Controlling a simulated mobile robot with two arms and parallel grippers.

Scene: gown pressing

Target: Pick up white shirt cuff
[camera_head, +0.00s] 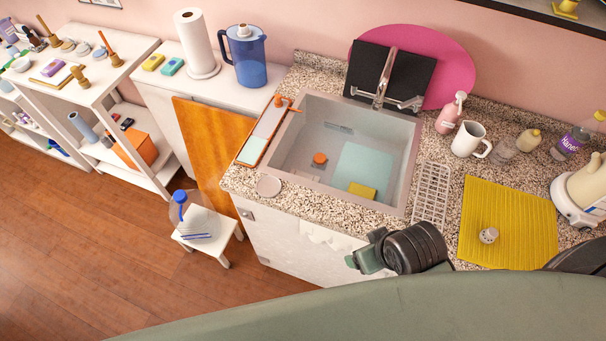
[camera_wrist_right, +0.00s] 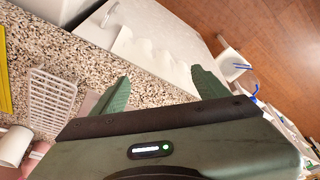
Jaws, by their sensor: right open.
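What looks like the white shirt cuff, a white cloth with a wavy edge (camera_head: 332,238), hangs against the white cabinet front just below the counter edge. It also shows in the right wrist view (camera_wrist_right: 150,54), beyond my fingers. Little of its shape stands out against the white cabinet. My right gripper (camera_wrist_right: 161,88) is open, its two green fingers apart with nothing between them, and the cloth is ahead of it, not touched. In the head view my right wrist is over the counter's front edge, right of the cloth. My left gripper is not in view.
A sink (camera_head: 345,150) is set in the speckled counter (camera_head: 240,180). A white rack (camera_head: 432,192) and a yellow mat (camera_head: 510,225) lie to its right. A small white stool (camera_head: 222,240) with a jug stands left of the cabinet. The wooden floor (camera_head: 90,250) is clear.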

